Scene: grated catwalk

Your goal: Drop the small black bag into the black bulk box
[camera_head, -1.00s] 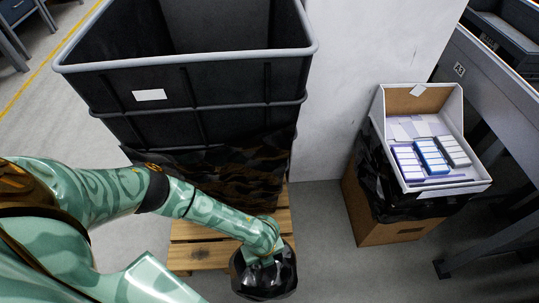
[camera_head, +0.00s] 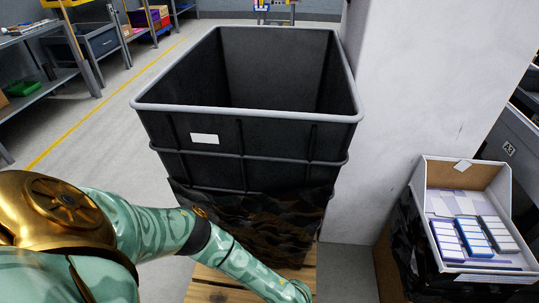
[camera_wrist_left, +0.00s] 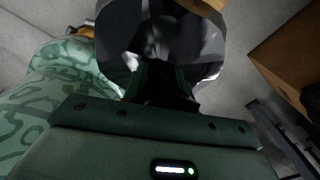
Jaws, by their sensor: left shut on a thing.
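The black bulk box (camera_head: 180,135) stands upright in the middle of the head view, with a grey rim, an open top and a white label. Its inside looks empty as far as I see. In the left wrist view my left gripper (camera_wrist_left: 162,85) is shut on the small black bag (camera_wrist_left: 200,48), which is shiny and crumpled. In the head view my left arm reaches down in front of the box to the bottom edge. The bag and fingers are out of that view, low and below the rim. My right gripper is not in view.
The box stands on a wooden pallet (camera_head: 225,287), dark wrap around its lower part. A white wall (camera_head: 425,90) is right of it. A carton (camera_head: 440,175) with small packs stands at the right. Shelving (camera_head: 60,60) is at the far left. Open floor lies left of the box.

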